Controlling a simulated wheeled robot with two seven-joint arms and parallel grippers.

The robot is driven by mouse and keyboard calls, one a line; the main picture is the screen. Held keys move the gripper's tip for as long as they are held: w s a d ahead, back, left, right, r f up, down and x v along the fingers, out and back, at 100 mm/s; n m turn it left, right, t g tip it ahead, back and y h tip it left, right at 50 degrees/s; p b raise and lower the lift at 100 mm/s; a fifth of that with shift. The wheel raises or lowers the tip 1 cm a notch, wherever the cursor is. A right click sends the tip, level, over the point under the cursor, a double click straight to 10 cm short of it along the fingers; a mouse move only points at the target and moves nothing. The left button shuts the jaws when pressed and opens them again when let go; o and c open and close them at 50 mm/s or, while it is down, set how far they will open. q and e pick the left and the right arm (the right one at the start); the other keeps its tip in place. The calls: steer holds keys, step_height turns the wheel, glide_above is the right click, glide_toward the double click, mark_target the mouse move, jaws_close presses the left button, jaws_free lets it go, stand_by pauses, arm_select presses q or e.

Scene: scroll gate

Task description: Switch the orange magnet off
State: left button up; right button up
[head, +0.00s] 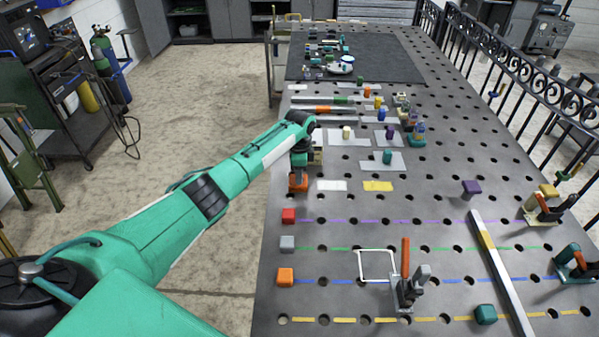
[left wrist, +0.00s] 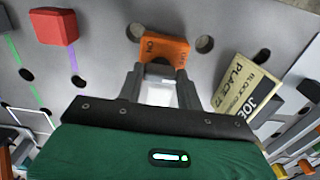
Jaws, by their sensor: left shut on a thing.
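The orange magnet (left wrist: 157,48) carries the words ON and OFF on its top in the left wrist view. It sits on the grey table at the left edge. In the head view it shows as an orange block (head: 298,184) under my left gripper (head: 299,172). My left gripper (left wrist: 160,80) is shut on it, with a fingertip toward each side of its near edge. The fingers hide part of the magnet, and I cannot tell which way its switch stands. My right gripper is not in view.
A red block (head: 289,215), a grey block (head: 287,243) and another orange block (head: 285,276) line the table's left edge. A printed job card (left wrist: 246,95) stands close to the gripper. Toggle clamps (head: 408,288) and a long bar (head: 500,270) are at front right.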

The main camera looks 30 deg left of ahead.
arm_select(q)
steer(key=shift+r, duration=0.1)
steer(key=o, duration=1)
step_height(320, 180, up, 14)
steer(key=b, duration=0.3)
steer(key=shift+f, duration=0.2)
